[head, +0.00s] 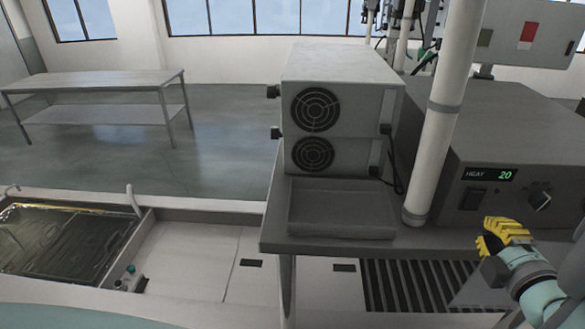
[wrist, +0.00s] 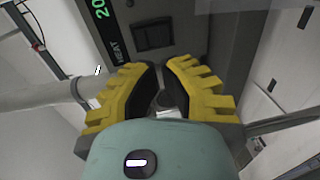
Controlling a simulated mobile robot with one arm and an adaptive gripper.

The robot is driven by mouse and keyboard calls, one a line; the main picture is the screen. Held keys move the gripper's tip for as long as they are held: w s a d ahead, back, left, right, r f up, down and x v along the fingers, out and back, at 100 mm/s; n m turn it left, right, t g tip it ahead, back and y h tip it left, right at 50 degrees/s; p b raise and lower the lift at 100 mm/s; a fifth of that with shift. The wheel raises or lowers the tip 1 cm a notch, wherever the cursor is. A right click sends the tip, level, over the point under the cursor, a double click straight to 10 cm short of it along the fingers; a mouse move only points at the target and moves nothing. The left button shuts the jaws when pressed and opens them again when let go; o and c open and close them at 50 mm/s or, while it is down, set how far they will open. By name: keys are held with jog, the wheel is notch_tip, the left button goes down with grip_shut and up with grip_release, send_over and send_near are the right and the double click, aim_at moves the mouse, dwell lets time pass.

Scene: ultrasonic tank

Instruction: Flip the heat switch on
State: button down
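The heat switch (head: 473,198) is a dark rocker on the front of a grey control box, below the green "HEAT 20" display (head: 491,174). In the wrist view the switch (wrist: 153,36) shows just beyond the fingertips, beside the display (wrist: 103,28). My gripper (head: 486,238) has yellow ribbed fingers with dark inner pads. It is in front of the box, below and slightly right of the switch. In the wrist view its fingertips (wrist: 161,67) come close together with nothing seen between them. They appear apart from the switch. Which way the rocker is set is too small to tell.
A dark knob (head: 540,200) is right of the switch. A white vertical pipe (head: 437,140) stands left of the box, near two stacked fan units (head: 335,120) and a shallow tray (head: 340,222). A slotted grate (head: 410,285) lies below. A liquid-filled tank (head: 60,235) is far left.

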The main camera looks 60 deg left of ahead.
aim_at(468, 206)
jog(key=p+x, duration=0.1)
jog(key=x, duration=0.2)
jog(key=p+x, duration=0.2)
jog(key=x, duration=0.1)
jog(key=shift+r, duration=0.25)
jog(key=shift+w+a+f+p, duration=0.2)
jog(key=shift+a+f+p, duration=0.05)
jog(key=shift+a+p, duration=0.15)
jog(key=shift+f, duration=0.15)
